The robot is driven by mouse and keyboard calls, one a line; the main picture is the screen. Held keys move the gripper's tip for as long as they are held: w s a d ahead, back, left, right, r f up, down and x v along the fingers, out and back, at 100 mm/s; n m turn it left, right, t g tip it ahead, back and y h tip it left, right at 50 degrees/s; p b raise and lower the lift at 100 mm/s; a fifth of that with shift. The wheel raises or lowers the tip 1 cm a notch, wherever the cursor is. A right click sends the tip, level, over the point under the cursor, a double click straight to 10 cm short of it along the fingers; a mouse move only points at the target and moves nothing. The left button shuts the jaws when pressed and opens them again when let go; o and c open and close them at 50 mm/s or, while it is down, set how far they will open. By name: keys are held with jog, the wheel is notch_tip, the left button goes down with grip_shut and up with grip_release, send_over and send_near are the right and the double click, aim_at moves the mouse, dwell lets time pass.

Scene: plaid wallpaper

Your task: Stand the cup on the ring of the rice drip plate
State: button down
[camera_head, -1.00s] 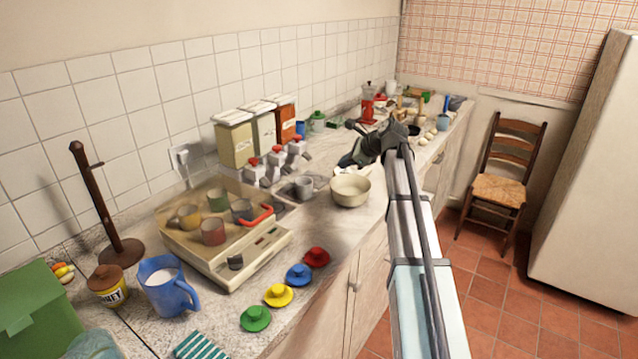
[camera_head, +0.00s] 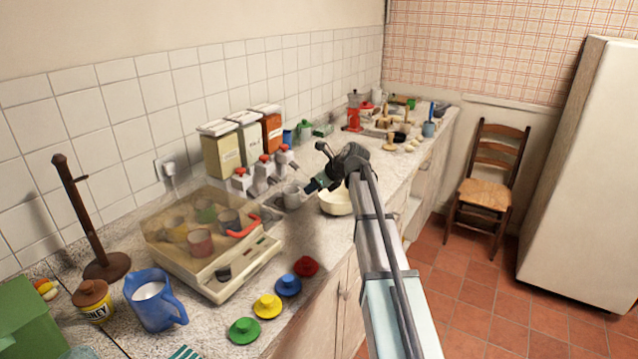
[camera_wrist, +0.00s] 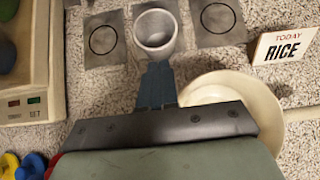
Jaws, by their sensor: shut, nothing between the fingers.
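The grey cup (camera_head: 292,197) stands upright on the counter beside the bowl. In the wrist view the cup (camera_wrist: 156,34) stands over the middle of three dark drip plates, hiding most of that plate and any ring on it. The left plate (camera_wrist: 92,60) and right plate (camera_wrist: 232,35) each show a bare black ring. A "TODAY RICE" sign (camera_wrist: 283,47) stands by the right plate. My gripper (camera_head: 309,188) is shut and empty beside the cup; in the wrist view its fingers (camera_wrist: 157,72) point at the cup's near side. Whether they touch cannot be told.
A cream bowl (camera_head: 337,203) stands right of the cup, close under my gripper. Several dispensers (camera_head: 264,172) stand behind the cup. A clear-lidded machine (camera_head: 215,245) with cups inside is at left. Coloured lids (camera_head: 268,306) lie near the front edge.

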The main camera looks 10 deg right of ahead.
aim_at(296, 187)
jog(key=shift+x, duration=1.45)
jog(key=shift+s, duration=0.1)
jog(key=w+a, duration=0.3)
jog(key=shift+s+d, duration=0.1)
